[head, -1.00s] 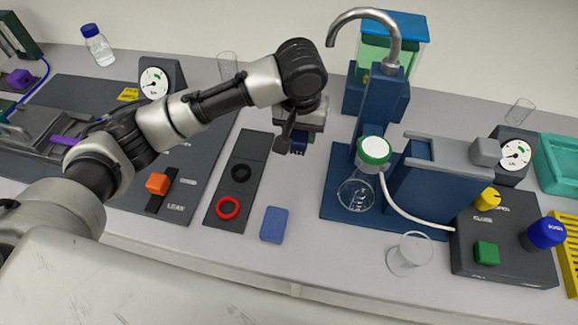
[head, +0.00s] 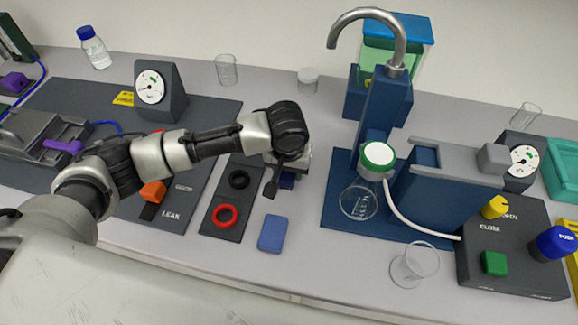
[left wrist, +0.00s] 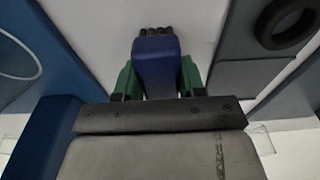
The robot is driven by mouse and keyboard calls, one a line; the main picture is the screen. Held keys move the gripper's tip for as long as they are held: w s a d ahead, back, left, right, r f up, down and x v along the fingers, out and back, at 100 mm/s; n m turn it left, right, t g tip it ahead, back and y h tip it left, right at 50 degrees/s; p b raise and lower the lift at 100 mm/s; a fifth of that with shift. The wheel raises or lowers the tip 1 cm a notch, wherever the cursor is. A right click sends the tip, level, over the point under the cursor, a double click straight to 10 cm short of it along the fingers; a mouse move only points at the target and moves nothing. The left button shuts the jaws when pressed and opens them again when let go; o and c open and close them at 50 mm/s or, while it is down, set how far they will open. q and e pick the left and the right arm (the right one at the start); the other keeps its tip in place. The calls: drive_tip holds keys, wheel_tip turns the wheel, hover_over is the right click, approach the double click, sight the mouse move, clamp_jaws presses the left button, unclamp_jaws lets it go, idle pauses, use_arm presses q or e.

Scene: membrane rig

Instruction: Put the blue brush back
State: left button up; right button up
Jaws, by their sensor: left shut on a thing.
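The blue brush (left wrist: 157,68) is held between the green-padded fingers of my left gripper (left wrist: 157,84) in the left wrist view. Its dark bristles stick out past the fingertips. In the head view my left gripper (head: 284,172) is over the bench, just right of the dark tray with the rings. Only a small dark-blue part of the brush (head: 288,181) shows under it. The gripper is shut on the brush. A flat blue rectangle (head: 272,233) lies on the bench below and nearer the front edge. My right gripper is not in view.
The dark tray (head: 213,229) holds a black ring (head: 239,179) and a red ring (head: 224,216). Right stands the blue rig (head: 336,229) with a flask (head: 358,201). A glass beaker (head: 414,265) is near the front edge. Bare bench surrounds the blue rectangle.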

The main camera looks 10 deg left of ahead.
use_arm(q)
drive_tip(key=shift+f, duration=0.15)
drive_tip(key=o, duration=0.9)
drive_tip(key=r, duration=0.4)
drive_tip(key=s+r, duration=0.1)
drive_tip(key=r, duration=0.3)
drive_tip(key=r+b, duration=0.1)
drive_tip(key=r, duration=0.3)
drive_tip(key=shift+s+r, duration=0.15)
drive_tip(key=shift+s, duration=0.1)
